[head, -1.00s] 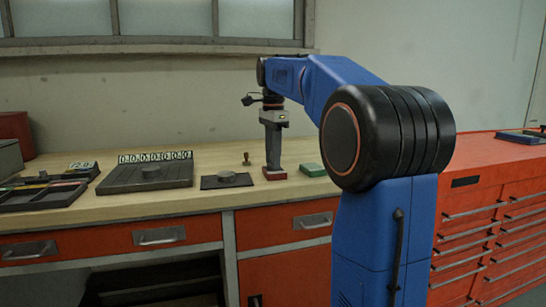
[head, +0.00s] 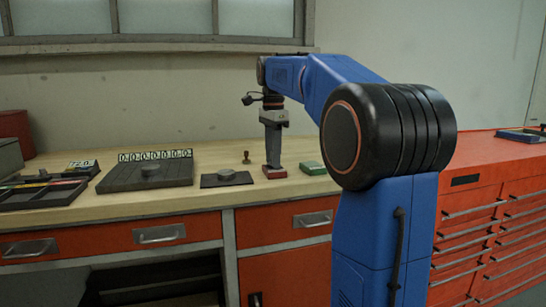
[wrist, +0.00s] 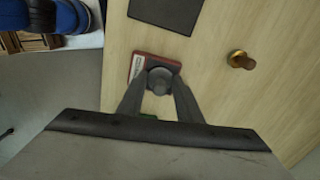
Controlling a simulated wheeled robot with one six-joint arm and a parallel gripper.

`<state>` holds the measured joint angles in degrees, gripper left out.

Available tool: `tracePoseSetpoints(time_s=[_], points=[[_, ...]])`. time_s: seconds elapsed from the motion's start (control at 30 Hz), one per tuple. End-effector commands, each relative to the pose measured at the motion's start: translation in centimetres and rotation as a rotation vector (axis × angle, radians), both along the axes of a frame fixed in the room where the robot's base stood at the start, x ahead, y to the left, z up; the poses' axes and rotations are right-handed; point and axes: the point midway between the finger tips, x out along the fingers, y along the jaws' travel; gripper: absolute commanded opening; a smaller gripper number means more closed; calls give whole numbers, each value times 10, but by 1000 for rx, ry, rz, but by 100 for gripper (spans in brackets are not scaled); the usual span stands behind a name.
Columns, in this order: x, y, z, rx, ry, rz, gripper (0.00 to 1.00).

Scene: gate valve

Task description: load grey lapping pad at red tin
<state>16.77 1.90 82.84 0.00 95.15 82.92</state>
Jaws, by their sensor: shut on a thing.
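The red tin (head: 274,174) stands on the wooden bench near its front edge. It also shows in the wrist view (wrist: 138,64), with a pale label on its left side. My gripper (head: 272,164) points straight down over the tin. In the wrist view my gripper (wrist: 160,84) is shut on the grey lapping pad (wrist: 160,74), a round grey piece with a knob between the fingers. The pad overlaps the tin's face; I cannot tell whether it touches. The fingers hide part of the tin.
A green tin (head: 313,168) stands just right of the red one. A small brass-coloured knobbed piece (head: 246,157) stands behind left. A dark plate (head: 208,182) with a grey disc lies left, then a larger dark board (head: 120,182) and a black tray (head: 40,198).

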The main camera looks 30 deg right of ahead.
Motion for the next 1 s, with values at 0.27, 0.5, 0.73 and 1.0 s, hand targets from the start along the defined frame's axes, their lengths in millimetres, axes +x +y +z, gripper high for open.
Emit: tracePoseSetpoints(time_s=[0.27,0.5,0.73,1.0], points=[[0,0,-2,2,5,0,14],[0,0,5,2,5,0,14],[0,0,21,1,3,0,14],[0,0,38,0,2,0,14]])
